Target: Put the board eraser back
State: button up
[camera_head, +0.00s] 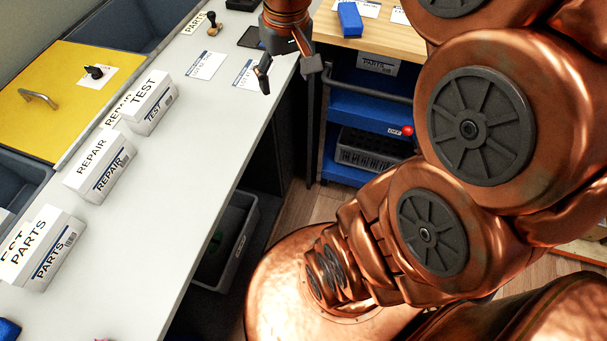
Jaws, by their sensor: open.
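My gripper (287,77) is open and points down, with nothing seen between its fingers. It hangs at the top middle, over the far right edge of the white table. A blue block (350,19), which may be the board eraser, rests at the left part of the wooden table, right of my gripper and apart from it. A white printed card (370,9) lies beside it. Another blue thing (8,328) is cut off at the bottom left corner, so I cannot tell what it is.
White label boxes (100,170) line the left of the white table (165,240). A stamp (213,27), cards (206,65) and a dark phone-like slab (250,38) lie at its far end. A yellow lid (55,95) is left. Blue shelves (365,106) stand under the wooden table (390,38).

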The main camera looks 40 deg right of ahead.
jog(key=s+a+f+n+g, duration=0.1)
jog(key=s+a+f, duration=0.2)
jog(key=s, duration=0.5)
jog(key=s+a+f+n+g, duration=0.1)
jog(key=s+a+f, duration=0.3)
jog(key=s, duration=0.5)
jog(key=shift+a+f+g, duration=0.15)
jog(key=shift+a+g, duration=0.25)
jog(key=shift+a, duration=0.5)
notch_tip(320, 180, up, 7)
jog(key=p, duration=0.7)
